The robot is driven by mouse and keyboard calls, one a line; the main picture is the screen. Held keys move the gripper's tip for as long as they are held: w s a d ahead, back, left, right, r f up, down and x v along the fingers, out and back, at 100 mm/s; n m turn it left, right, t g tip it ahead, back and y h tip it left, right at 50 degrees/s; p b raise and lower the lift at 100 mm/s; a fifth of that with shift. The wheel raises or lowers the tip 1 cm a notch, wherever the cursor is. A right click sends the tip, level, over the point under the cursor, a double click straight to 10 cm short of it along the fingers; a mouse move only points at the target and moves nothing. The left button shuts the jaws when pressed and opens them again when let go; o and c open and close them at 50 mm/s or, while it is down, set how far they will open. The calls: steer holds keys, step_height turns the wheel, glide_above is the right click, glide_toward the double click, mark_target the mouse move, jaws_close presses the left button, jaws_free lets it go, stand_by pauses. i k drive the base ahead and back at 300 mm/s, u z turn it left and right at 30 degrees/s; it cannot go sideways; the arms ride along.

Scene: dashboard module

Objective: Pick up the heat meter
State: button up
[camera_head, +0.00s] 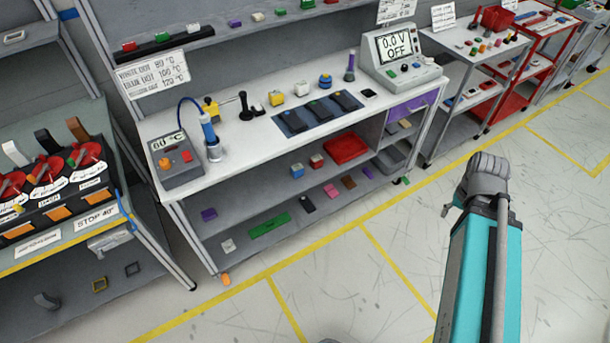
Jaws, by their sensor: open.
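I cannot tell for certain which thing is the heat meter. A grey box with a "60 °C" display (181,160), a red knob and an orange knob stands at the left end of the white workbench (250,140). A blue and white upright tool (210,135) stands beside it, with a dark blue cable looping over it. A small yellow and black item (210,106) sits just behind that tool. My arm shows at the right, over the floor and well apart from the bench.
A "0.0 V OFF" unit (402,57) stands at the bench's right end. A dark blue mat (291,123) with black pads lies mid-bench. A black stand (245,105) and small coloured pieces are nearby. A rack (60,227) stands left, carts (475,45) right.

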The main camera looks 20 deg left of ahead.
mark_target(316, 161)
steer(key=z, duration=0.05)
steer(key=k, duration=0.75)
steer(key=u, duration=1.2)
steer(key=i, duration=1.15)
